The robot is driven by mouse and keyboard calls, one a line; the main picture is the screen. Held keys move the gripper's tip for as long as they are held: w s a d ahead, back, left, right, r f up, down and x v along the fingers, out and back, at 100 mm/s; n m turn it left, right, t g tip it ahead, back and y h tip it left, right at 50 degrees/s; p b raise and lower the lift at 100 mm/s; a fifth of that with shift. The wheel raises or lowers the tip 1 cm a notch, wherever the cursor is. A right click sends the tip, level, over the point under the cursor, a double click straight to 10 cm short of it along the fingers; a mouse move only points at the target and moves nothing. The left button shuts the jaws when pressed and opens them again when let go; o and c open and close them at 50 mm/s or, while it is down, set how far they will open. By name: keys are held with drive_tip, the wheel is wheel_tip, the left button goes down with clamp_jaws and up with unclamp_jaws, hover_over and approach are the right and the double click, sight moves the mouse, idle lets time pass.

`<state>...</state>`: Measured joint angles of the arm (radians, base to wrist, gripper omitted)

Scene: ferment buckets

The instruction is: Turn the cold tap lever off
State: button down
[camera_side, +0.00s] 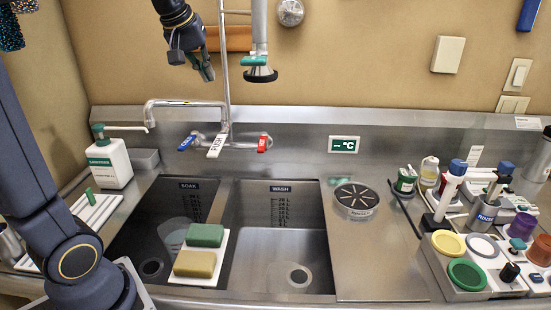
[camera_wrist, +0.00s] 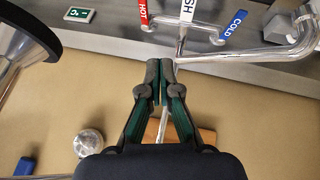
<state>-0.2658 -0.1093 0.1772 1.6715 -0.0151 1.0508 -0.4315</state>
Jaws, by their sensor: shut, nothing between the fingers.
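The cold tap lever (camera_side: 187,141) is blue and sits on the left of the wall-mounted faucet. In the wrist view the blue COLD lever (camera_wrist: 233,25) is at the upper right, beyond my fingertips. The red hot lever (camera_side: 264,143) is on the faucet's right side; it shows in the wrist view marked HOT (camera_wrist: 145,14). A white lever marked PUSH (camera_side: 217,145) hangs between them. The faucet spout (camera_side: 150,112) bends out to the left. My gripper (camera_side: 208,76) is shut and empty, well above the levers and left of the riser pipe.
The spray head (camera_side: 260,68) hangs just right of my gripper, and the riser pipe (camera_side: 223,60) runs up beside it. Below are the soak basin (camera_side: 150,225) and wash basin (camera_side: 285,230), with sponges on a white board (camera_side: 215,262). Bottles and tubs crowd the right counter.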

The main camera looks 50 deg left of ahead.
drive_tip(key=s+d, duration=0.1)
drive_tip(key=d, duration=0.2)
drive_tip(key=n+g+h, duration=0.3)
drive_tip(key=n+h, duration=0.1)
drive_tip(key=n, duration=1)
hover_over(189, 141)
drive_tip(key=s, duration=0.3)
wheel_tip(189, 141, down, 8)
drive_tip(key=f, duration=0.1)
drive_tip(key=s+a+f+n, duration=0.2)
drive_tip(key=s+a+f, duration=0.3)
drive_tip(key=a+f, duration=0.2)
drive_tip(key=w+d+f, duration=0.3)
drive_tip(key=d+f, duration=0.2)
drive_tip(key=f, duration=0.3)
drive_tip(key=shift+w+d+f+g, duration=0.15)
drive_tip(key=shift+w+f+g, duration=0.2)
drive_tip(key=shift+w+g, duration=0.05)
